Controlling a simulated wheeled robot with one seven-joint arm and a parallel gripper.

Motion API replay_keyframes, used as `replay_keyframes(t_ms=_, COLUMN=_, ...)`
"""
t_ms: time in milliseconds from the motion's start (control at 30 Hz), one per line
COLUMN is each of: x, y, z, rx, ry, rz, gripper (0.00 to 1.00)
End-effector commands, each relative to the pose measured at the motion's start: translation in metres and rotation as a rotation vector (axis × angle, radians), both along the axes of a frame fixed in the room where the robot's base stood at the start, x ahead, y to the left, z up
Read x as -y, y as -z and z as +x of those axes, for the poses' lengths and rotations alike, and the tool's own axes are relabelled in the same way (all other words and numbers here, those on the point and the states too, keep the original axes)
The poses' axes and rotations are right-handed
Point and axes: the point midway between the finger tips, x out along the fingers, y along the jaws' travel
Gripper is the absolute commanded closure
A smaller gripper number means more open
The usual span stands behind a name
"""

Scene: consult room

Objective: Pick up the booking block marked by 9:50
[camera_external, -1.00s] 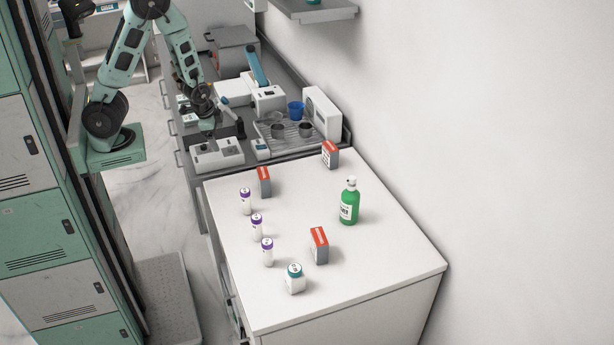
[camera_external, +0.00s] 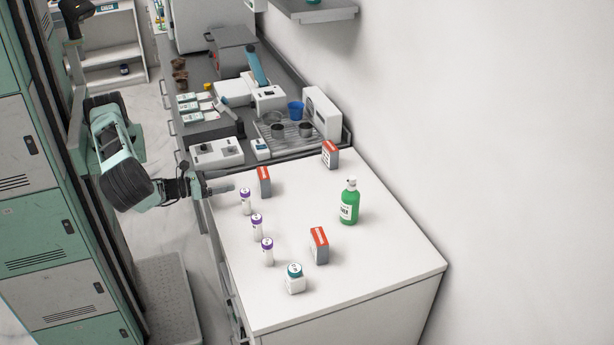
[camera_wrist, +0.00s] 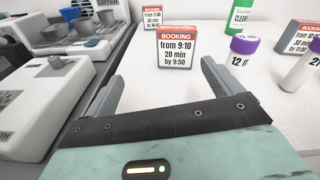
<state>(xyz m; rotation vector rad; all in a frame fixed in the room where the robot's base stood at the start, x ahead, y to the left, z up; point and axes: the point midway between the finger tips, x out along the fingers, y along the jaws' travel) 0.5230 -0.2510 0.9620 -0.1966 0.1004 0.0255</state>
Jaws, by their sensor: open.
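The booking block marked "from 9:10, 20 min, by 9:50" (camera_wrist: 177,50) stands upright on the white counter, with a red top band and grey sides. It is the block nearest my gripper in the external view (camera_external: 264,182). My gripper (camera_wrist: 160,75) is open and empty, low over the counter. In the wrist view the block stands ahead, between the lines of the two fingers and beyond their tips. In the external view my gripper (camera_external: 228,187) is left of the block, apart from it. Two similar blocks stand at the back (camera_external: 330,155) and nearer the front (camera_external: 319,246).
Purple-capped tubes (camera_external: 256,226) stand in a row in front of the block; one (camera_wrist: 240,56) is close on the right. A green cleaner bottle (camera_external: 349,204) and a teal-lidded jar (camera_external: 294,280) stand farther off. Lab devices (camera_external: 217,153) fill the bench behind.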

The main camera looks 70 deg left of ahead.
Motion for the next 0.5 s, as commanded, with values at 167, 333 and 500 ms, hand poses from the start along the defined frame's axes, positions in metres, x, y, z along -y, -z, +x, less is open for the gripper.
replay_keyframes(t_ms=167, x=0.012, y=-0.001, z=-0.014, rx=0.1, ry=0.132, rz=0.173, gripper=0.09)
replay_keyframes(t_ms=333, x=0.016, y=0.0, z=0.001, rx=0.119, ry=0.146, rz=0.193, gripper=0.09)
replay_keyframes(t_ms=500, x=0.019, y=0.003, z=0.036, rx=0.118, ry=0.142, rz=0.188, gripper=0.09)
